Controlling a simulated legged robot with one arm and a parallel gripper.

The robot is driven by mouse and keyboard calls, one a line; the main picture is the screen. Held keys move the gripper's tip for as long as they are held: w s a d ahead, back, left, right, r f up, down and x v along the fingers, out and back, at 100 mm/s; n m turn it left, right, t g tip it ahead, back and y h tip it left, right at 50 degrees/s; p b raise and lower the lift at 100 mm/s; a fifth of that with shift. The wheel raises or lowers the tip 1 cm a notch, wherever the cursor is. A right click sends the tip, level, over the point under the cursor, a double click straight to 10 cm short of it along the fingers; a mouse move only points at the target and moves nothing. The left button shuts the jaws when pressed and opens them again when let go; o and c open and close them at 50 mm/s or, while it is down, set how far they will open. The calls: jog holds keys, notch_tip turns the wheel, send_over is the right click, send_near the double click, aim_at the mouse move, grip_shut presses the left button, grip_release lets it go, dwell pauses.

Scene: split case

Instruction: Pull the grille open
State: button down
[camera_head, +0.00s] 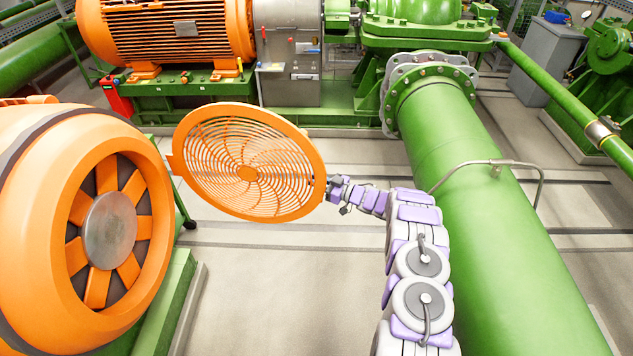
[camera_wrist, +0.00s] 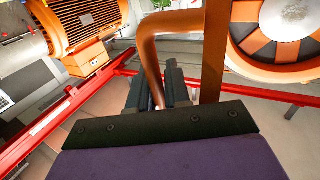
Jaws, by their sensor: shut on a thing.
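The orange round grille (camera_head: 208,190) stands swung out from the orange motor housing (camera_head: 28,215), at a wide angle to its face. Its left edge meets the housing side, where a small tab shows. The fan opening with its grey hub (camera_head: 109,229) is uncovered. My gripper (camera_head: 331,187) is at the grille's right edge, opposite the housing. In the wrist view my gripper (camera_wrist: 160,92) is shut on an orange bent handle (camera_wrist: 149,48). The grille (camera_wrist: 213,55) shows there edge-on, right of the handle. The exact finger contact is partly hidden by the gripper body.
A thick green pipe (camera_head: 470,200) runs close along the right of my arm, with a thin bent rail (camera_head: 490,163) over it. Another orange motor (camera_head: 165,35) stands behind on a green base. Pale floor (camera_head: 270,285) below the grille is clear.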

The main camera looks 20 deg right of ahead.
jog(key=shift+a, duration=0.2)
jog(key=c, duration=1.4)
grip_release()
jog(key=shift+c, duration=0.2)
jog(key=p+v, duration=0.3)
jog(key=v, duration=1.4)
jog(key=shift+s+d, duration=0.1)
jog(key=shift+d, duration=0.05)
